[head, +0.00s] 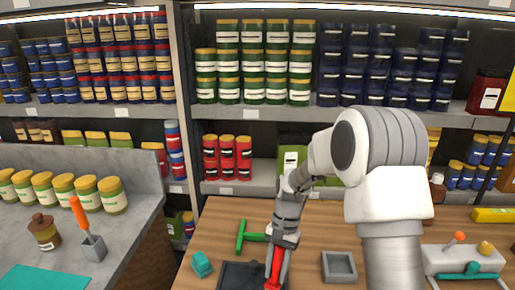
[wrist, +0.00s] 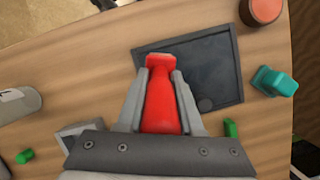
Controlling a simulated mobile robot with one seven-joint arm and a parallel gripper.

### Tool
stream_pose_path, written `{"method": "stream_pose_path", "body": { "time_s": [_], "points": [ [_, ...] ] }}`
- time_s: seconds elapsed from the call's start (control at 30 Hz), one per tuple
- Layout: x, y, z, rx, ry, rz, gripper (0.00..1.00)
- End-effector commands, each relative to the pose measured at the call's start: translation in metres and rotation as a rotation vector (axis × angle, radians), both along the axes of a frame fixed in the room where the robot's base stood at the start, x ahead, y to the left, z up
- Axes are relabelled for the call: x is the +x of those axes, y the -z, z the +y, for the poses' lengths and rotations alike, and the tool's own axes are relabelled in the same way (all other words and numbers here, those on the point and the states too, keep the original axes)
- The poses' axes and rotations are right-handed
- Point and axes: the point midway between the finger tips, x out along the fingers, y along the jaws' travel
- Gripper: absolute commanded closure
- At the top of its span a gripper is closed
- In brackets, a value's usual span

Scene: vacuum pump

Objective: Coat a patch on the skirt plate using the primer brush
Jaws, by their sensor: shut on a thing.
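My gripper (head: 278,272) is shut on a red tool, which I take to be the primer brush (head: 273,265). A dark, rimmed flat plate, probably the skirt plate (wrist: 205,60), lies on the wooden table just beyond the fingers, with a round mark near one corner. It also shows in the head view (head: 238,274), partly cut off by the lower edge. I cannot tell whether the brush touches it.
A teal block (head: 201,264) and a green T-shaped tool (head: 243,238) lie near the plate. A grey square dish (head: 339,267) stands to the right. A white-and-teal machine (head: 462,262) sits farther right. Shelves of cans (head: 254,61) stand behind the table.

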Motion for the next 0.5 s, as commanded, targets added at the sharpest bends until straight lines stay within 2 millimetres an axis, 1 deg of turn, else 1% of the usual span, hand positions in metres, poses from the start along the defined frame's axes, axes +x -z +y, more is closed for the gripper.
{"method": "stream_pose_path", "body": {
  "time_s": [0.03, 0.2, 0.33, 0.5],
  "points": [
    [0.001, 0.002, -0.014, -0.001, -0.054, 0.001, 1.00],
    [0.000, 0.007, -0.054, 0.000, -0.249, 0.000, 1.00],
    [-0.002, 0.009, -0.076, 0.000, -0.357, 0.000, 1.00],
    [-0.003, 0.010, -0.090, 0.001, -0.429, -0.001, 1.00]
  ]
}}
